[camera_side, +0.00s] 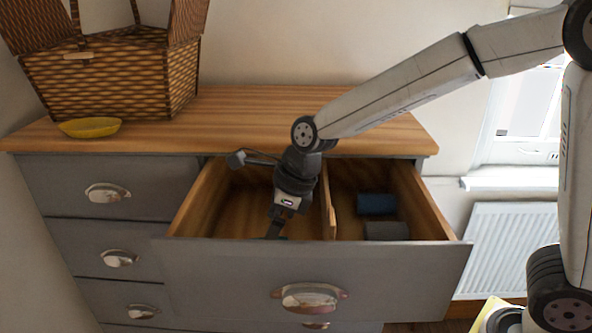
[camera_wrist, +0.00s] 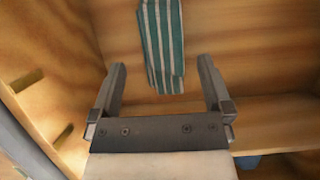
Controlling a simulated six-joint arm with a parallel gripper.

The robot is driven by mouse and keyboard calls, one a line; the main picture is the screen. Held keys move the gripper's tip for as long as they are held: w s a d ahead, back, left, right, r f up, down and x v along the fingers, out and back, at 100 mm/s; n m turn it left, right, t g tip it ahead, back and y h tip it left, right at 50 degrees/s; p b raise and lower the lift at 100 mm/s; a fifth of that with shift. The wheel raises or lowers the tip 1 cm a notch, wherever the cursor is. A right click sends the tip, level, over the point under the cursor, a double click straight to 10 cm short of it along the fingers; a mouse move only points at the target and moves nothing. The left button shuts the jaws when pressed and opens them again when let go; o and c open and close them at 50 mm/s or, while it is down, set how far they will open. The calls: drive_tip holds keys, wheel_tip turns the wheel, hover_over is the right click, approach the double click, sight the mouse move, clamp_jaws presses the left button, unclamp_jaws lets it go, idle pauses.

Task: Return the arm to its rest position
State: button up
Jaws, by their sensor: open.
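My gripper (camera_side: 275,230) reaches down into the left compartment of the open top drawer (camera_side: 225,262). In the wrist view my gripper (camera_wrist: 162,68) is open, with its two fingers spread wide. A folded teal-and-white striped cloth (camera_wrist: 163,45) lies on the wooden drawer floor, just beyond and between the fingers. Neither finger is closed on it. In the side view the fingertips are partly hidden by the drawer front, and the cloth cannot be made out there.
A wooden divider (camera_side: 328,208) stands right of my gripper. Beyond it lie a blue roll (camera_side: 376,204) and a grey roll (camera_side: 386,231). On the dresser top (camera_side: 250,115) stand an open wicker basket (camera_side: 110,82) and a yellow bowl (camera_side: 90,127).

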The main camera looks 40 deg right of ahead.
drive_tip(key=shift+x, duration=3.4)
drive_tip(key=shift+r, duration=0.2)
drive_tip(key=shift+v, duration=3.65)
drive_tip(key=shift+x, duration=3.75)
wheel_tip(320, 180, up, 13)
drive_tip(key=shift+r, duration=0.1)
